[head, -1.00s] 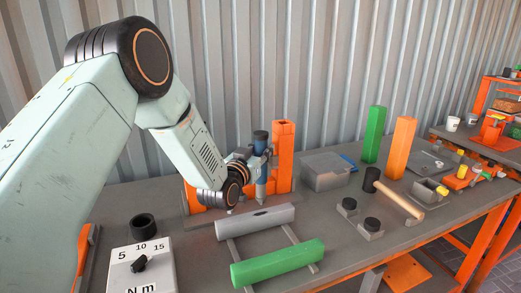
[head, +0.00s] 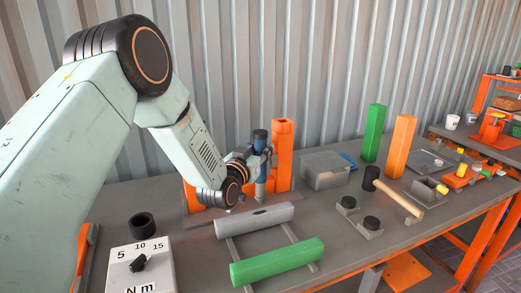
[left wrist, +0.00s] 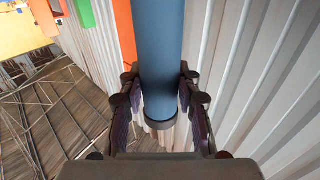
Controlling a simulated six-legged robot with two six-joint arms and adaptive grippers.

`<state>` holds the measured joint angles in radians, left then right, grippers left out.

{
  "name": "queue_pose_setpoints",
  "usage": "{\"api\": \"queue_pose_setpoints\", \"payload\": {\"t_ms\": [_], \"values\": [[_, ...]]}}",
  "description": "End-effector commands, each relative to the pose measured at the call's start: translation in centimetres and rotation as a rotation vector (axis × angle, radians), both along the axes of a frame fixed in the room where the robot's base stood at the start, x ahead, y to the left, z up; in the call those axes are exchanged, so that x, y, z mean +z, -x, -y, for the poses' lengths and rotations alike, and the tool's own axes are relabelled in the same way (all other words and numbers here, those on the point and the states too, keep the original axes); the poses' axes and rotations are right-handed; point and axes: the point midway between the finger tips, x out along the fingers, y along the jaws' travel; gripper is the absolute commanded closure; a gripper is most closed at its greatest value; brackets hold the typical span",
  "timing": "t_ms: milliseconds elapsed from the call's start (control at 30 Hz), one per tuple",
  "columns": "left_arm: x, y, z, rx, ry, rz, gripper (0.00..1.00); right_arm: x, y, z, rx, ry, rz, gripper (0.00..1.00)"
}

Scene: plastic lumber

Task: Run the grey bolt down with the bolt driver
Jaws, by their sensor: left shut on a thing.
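The bolt driver (head: 260,137) stands upright at the back of the workbench, with a dark top, a blue body and a paler lower end. It fills the middle of the left wrist view (left wrist: 161,50) as a blue cylinder. My left gripper (head: 263,156) is shut on it; in the left wrist view its fingers (left wrist: 160,100) lie on both sides of the cylinder. The driver's lower end is just behind the grey beam (head: 272,215), which has a dark slot in its top. I cannot make out the grey bolt. My right gripper is not in view.
A green beam (head: 278,262) lies in front of the grey one on thin rails. An orange post (head: 283,150) stands right behind the driver. A torque dial box (head: 140,266) and black ring (head: 142,226) are at left.

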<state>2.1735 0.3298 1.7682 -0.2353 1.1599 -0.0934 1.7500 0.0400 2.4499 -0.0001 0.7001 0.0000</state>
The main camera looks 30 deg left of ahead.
Motion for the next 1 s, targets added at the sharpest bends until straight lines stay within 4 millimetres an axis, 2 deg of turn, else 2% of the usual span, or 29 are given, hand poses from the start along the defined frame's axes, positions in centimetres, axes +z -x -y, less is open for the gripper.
{"api": "queue_pose_setpoints", "payload": {"t_ms": [367, 1000], "values": [[0.1, 0.0, 0.0, 0.000, 0.000, 0.004, 1.00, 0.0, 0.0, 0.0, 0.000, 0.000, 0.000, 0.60], [-1.0, 0.0, 0.0, 0.000, 0.000, 0.004, 1.00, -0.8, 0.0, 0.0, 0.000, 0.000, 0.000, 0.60]]}}
